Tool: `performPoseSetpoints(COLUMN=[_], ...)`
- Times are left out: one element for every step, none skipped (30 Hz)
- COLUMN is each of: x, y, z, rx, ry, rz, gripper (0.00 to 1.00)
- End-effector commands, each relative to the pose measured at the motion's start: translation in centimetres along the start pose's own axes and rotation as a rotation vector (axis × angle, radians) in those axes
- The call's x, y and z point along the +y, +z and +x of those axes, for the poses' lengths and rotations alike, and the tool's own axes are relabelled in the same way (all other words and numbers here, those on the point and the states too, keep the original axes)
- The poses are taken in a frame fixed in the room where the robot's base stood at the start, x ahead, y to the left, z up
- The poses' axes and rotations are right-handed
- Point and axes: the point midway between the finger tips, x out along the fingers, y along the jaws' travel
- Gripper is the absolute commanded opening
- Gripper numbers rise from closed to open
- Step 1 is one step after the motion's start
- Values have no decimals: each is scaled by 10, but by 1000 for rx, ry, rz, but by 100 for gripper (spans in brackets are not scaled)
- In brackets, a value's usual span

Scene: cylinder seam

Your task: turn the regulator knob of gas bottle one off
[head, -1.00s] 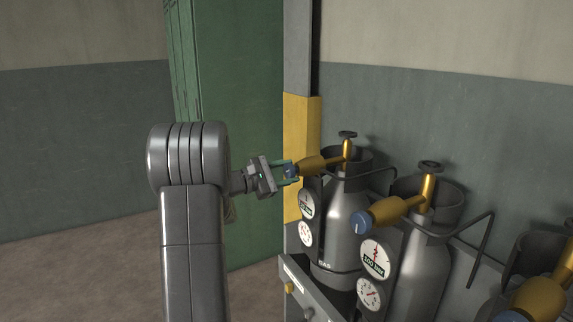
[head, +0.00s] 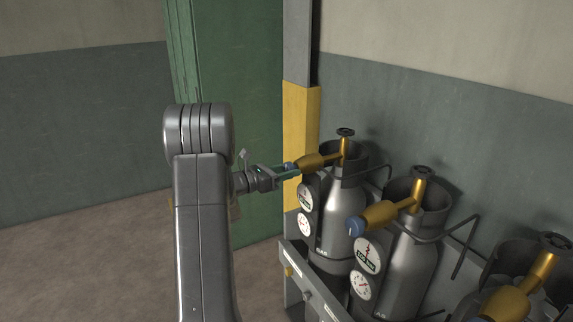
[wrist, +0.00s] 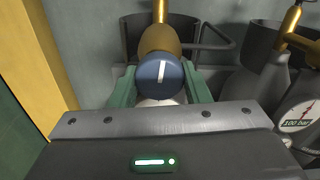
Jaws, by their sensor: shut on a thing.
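The blue regulator knob (wrist: 160,78) of the leftmost gas bottle sits at the end of a brass regulator (head: 314,161). Its white mark is close to upright, tilted slightly right at the top in the wrist view. My gripper (head: 281,170) is shut on this knob, with green fingers (wrist: 122,88) on its left and right sides. The leftmost grey bottle (head: 337,205) stands in the rack with two round gauges (head: 306,198) in front. In the wrist view, most of that bottle is hidden behind the knob and gripper.
A second bottle (head: 408,255) with its own blue knob (head: 356,226) stands to the right, and a third regulator (head: 506,303) shows at lower right. A yellow and grey post (head: 300,130) and green locker (head: 240,120) are behind my gripper. The floor at left is clear.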

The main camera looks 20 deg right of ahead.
Motion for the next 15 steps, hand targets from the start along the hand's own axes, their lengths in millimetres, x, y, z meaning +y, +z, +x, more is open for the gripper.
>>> performPoseSetpoints(x=[0, 0, 0, 0, 0, 0, -1, -1, -1, -1, -1, -1, -1, -1, -1], y=[1, 1, 0, 0, 0, 0, -1, -1, -1, -1, -2, -2, -2, -2, -2], z=[0, 0, 0, 0, 0, 0, 0, 0, 0, 0, 0, 0, 0, 0, 0], rx=[3, 3, 3, 3, 3, 3, 3, 3, 3, 3, 3, 3, 3, 3, 3], ry=[0, 0, 0, 0, 0, 0, 0, 0, 0, 0, 0, 0, 0, 0, 0], rz=[-27, -40, -57, -68, -77, -89, -98, -104, -111, -115, -119, -123, -126, -127, -129], gripper=[20, 20, 20, 20, 20, 20, 20, 20, 20, 20, 20, 20, 20, 20, 20])
